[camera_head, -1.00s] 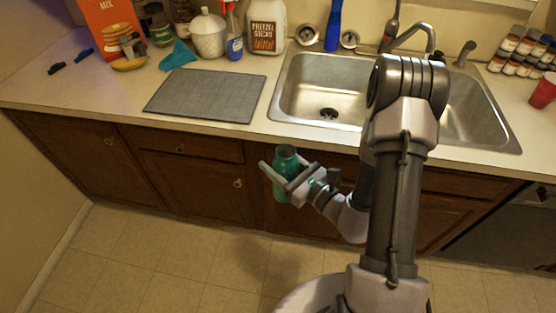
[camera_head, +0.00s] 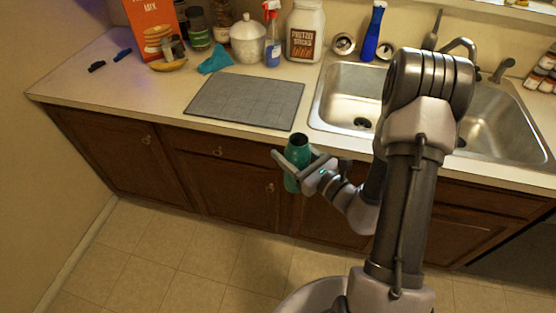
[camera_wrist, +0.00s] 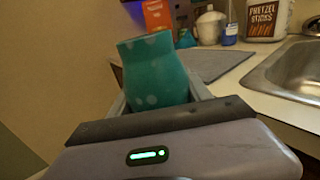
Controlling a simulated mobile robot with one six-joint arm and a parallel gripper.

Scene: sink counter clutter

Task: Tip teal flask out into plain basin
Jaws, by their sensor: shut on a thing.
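The teal flask (camera_head: 297,152) is upright between the jaws of my gripper (camera_head: 292,168), in front of the counter's edge. Its dark open mouth faces up in the head view. In the wrist view the flask (camera_wrist: 153,72) shows pale dots, and the gripper (camera_wrist: 160,105) hides its lower part. The plain basin, a steel sink (camera_head: 340,95), is set in the counter to the right of and behind the flask. My arm hides part of the sink.
A grey mat (camera_head: 245,98) lies on the counter left of the sink. Behind it stand a white jar (camera_head: 248,40), a spray bottle (camera_head: 272,40) and a pretzel jar (camera_head: 305,32). A faucet (camera_head: 460,45) and a blue bottle (camera_head: 374,30) stand behind the sink.

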